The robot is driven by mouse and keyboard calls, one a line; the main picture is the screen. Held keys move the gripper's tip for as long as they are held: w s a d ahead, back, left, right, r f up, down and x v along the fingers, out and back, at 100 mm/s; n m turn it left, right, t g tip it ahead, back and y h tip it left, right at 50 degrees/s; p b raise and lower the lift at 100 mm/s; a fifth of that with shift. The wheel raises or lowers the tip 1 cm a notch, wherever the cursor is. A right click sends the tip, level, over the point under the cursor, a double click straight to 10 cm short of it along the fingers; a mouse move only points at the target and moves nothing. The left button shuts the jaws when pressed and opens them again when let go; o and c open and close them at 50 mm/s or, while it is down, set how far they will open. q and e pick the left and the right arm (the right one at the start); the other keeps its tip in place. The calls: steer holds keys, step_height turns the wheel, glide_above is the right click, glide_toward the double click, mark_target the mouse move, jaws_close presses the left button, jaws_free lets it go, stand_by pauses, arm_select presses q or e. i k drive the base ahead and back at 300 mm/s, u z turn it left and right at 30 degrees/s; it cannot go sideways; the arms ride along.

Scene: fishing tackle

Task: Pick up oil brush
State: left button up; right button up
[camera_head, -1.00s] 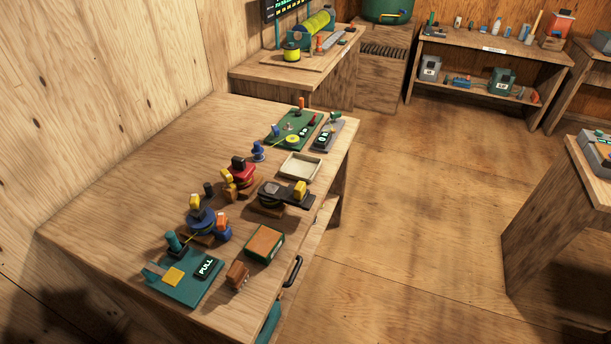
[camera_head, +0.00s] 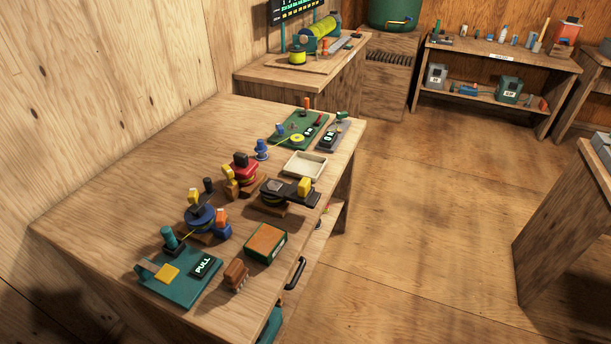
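No item is clearly marked as the oil brush. A small brown block with a ridged, bristle-like side (camera_head: 236,275) stands near the front edge of the wooden workbench (camera_head: 130,165); I cannot tell for sure whether it is the oil brush. It is beside a green box with a brown top (camera_head: 266,243) and the green "PULL" board (camera_head: 185,290). Neither of my grippers is in view.
Reels (camera_head: 242,172) and small parts stand along the bench's middle. A shallow pale tray (camera_head: 305,165) and a green mat (camera_head: 290,138) lie farther back. A dark handle (camera_head: 295,272) sticks out from the bench's right side. Open floor (camera_head: 430,220) lies to the right.

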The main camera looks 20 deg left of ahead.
mark_target(235, 274)
steer(key=u, duration=1.15)
